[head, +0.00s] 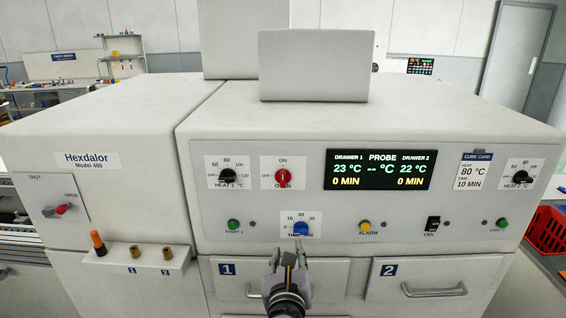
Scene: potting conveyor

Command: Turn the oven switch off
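The oven switch (282,178) is a red rotary knob on a white plate on the front panel, with "ON" above it and "OVEN" partly readable below. Its pointer looks upright, toward "ON". My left gripper (289,258) is at the bottom centre, below the switch and just under the blue timer knob (301,229). It is seen from behind, apart from the red switch, and how far its fingers are spread is unclear. Whether it touches the timer knob cannot be told. My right gripper is not in view.
The black heat 1 knob (226,175) sits left of the switch, and the display (378,170) is to its right. Start button (233,225), alarm button (365,227) and fan switch (432,229) line the lower panel. Drawer handles (434,290) stick out below. A red crate (547,230) stands at right.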

